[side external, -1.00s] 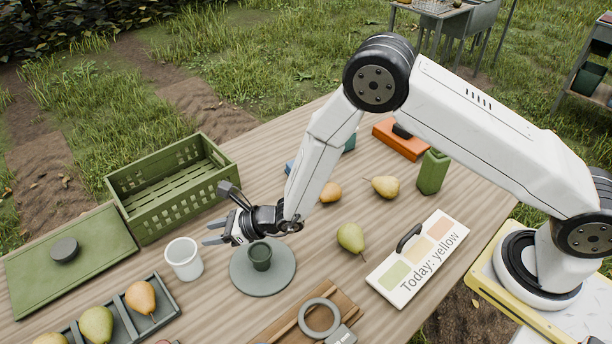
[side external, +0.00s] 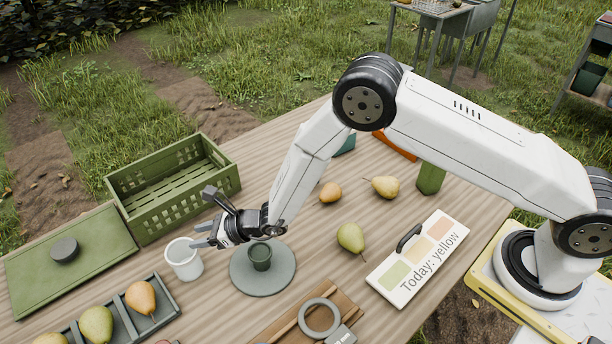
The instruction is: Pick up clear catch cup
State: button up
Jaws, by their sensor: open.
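The clear catch cup (side external: 184,262) is a whitish, see-through cup standing upright on the wooden table, left of a round grey disc (side external: 262,282). My gripper (side external: 202,236) is open, with its fingers pointing left at the cup's upper right rim. One fingertip overlaps the rim in this view; I cannot tell whether it touches or is around the cup. Nothing is held.
A small dark green cup (side external: 260,257) stands on the disc, just below my gripper. A green crate (side external: 150,222) is behind the cup, a green lid board (side external: 100,262) to its left, and a grey pear tray (side external: 168,316) in front. Loose pears lie to the right.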

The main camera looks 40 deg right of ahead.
aim_at(182, 240)
jog(key=shift+x, duration=2.15)
grip_shut()
